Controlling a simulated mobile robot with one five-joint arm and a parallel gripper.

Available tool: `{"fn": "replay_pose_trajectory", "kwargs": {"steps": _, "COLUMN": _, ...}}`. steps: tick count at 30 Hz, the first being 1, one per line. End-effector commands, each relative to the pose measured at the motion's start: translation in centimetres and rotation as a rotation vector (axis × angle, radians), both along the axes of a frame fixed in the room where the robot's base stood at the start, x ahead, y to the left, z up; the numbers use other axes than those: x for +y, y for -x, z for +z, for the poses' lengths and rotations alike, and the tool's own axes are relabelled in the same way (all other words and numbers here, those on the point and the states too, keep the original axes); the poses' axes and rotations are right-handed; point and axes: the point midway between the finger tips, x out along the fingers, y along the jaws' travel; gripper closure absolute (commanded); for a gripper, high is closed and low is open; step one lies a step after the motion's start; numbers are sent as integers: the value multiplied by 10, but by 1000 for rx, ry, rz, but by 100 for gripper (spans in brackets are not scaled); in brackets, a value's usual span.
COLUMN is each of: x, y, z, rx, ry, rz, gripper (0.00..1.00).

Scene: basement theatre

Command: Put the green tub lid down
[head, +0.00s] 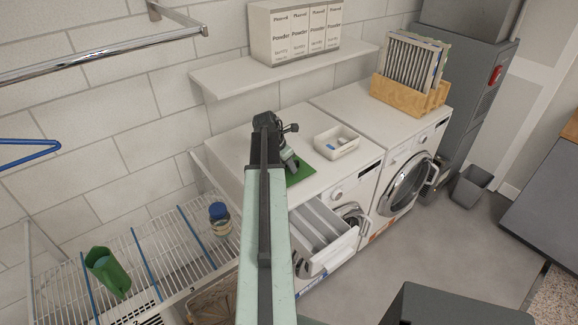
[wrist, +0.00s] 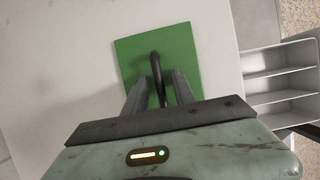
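The green tub lid (wrist: 185,50) is a flat square plate with a dark, curved handle (wrist: 155,62). In the head view the lid (head: 301,174) shows partly behind my arm and appears to lie flat on the white top of the left washing machine (head: 326,183), near its front edge. My gripper (wrist: 160,76) is over the lid, its two fingers on either side of the handle. Gaps show between the fingers and the handle, so it looks open. The near part of the lid is hidden by my gripper.
A white tray (head: 337,149) with small items stands just right of the lid. An open detergent drawer (head: 322,226) juts out below. A wooden rack (head: 408,92) stands on the right machine; a shelf (head: 285,72) with powder boxes is above.

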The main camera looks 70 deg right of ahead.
Motion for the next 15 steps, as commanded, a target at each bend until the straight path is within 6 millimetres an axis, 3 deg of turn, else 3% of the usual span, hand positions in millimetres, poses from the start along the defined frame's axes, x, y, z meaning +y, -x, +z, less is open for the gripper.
{"fn": "replay_pose_trajectory", "kwargs": {"steps": 5, "x": 5, "y": -3, "z": 23, "rx": 0, "ry": 0, "rz": 1, "gripper": 68}}
{"fn": "replay_pose_trajectory", "kwargs": {"steps": 15, "x": 30, "y": -18, "z": 97, "rx": 1, "ry": 1, "rz": 1, "gripper": 68}}
